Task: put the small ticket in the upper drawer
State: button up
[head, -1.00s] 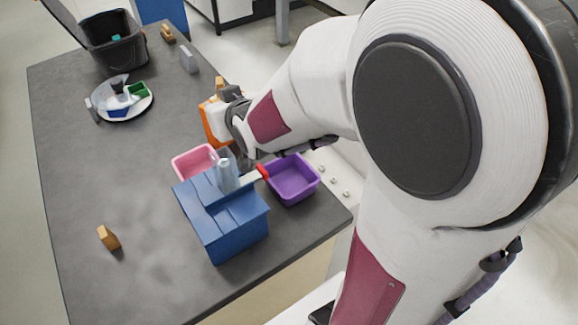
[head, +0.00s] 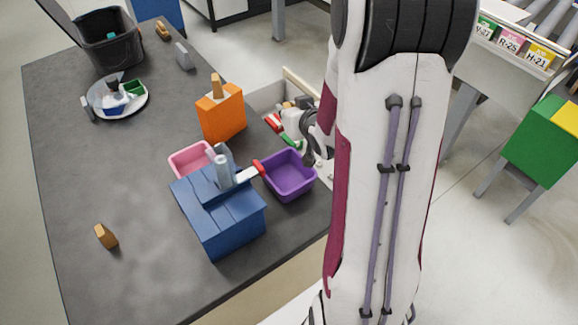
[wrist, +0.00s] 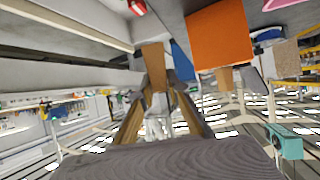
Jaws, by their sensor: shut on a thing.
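In the wrist view a small flat tan piece, which looks like the small ticket (wrist: 154,57), is between the fingertips of my gripper (wrist: 157,76). My gripper is shut on it. In the head view my gripper (head: 312,132) is at the right of the table, mostly hidden by my arm, and the ticket cannot be made out. It is over or beside an open pale drawer (head: 262,98) that holds several small things, some white, red and green. I cannot tell whether another drawer lies below it.
An orange box (head: 221,114) with a tan block on top stands left of the drawer. A purple bin (head: 289,176), pink bin (head: 188,160) and blue stepped box (head: 222,222) are nearer. A plate (head: 130,108) and black bin (head: 108,45) stand farther back. The table's left middle is clear.

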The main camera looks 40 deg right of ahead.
jog(key=s+d+f+n+y, duration=0.1)
jog(key=s+d+f, duration=0.2)
jog(key=f, duration=0.5)
jog(key=s+d+f+n+y, duration=0.2)
jog(key=s+d+f, duration=0.2)
jog(key=f, duration=0.5)
jog(key=shift+s+d+f+y, duration=0.2)
jog(key=shift+s+d+y, duration=0.1)
jog(key=shift+d, duration=0.6)
jog(key=shift+f, duration=0.1)
jog(key=shift+f, duration=2.85)
jog(key=shift+f, duration=2.05)
jog(key=shift+f, duration=0.6)
